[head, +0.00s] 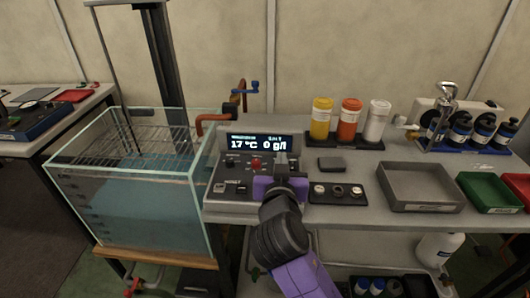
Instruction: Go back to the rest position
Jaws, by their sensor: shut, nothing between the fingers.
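My gripper (282,164) is at the end of my purple and black arm, which reaches up from the bottom of the head view. It is in front of the control unit (233,171) on the bench and covers part of its panel. The gripper's fingers are small in this view and look closed, with nothing seen between them. I cannot tell whether they touch the panel. The unit's display reads 17 °C and 0 g/l. A red knob shows just left of the fingers.
A glass water tank (130,211) stands at the left. On the bench are yellow, orange and white bottles (350,120), a grey tray (420,203), a small black tray (337,191), green (487,190) and red trays, and dark bottles (460,131). A lower shelf holds more bottles.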

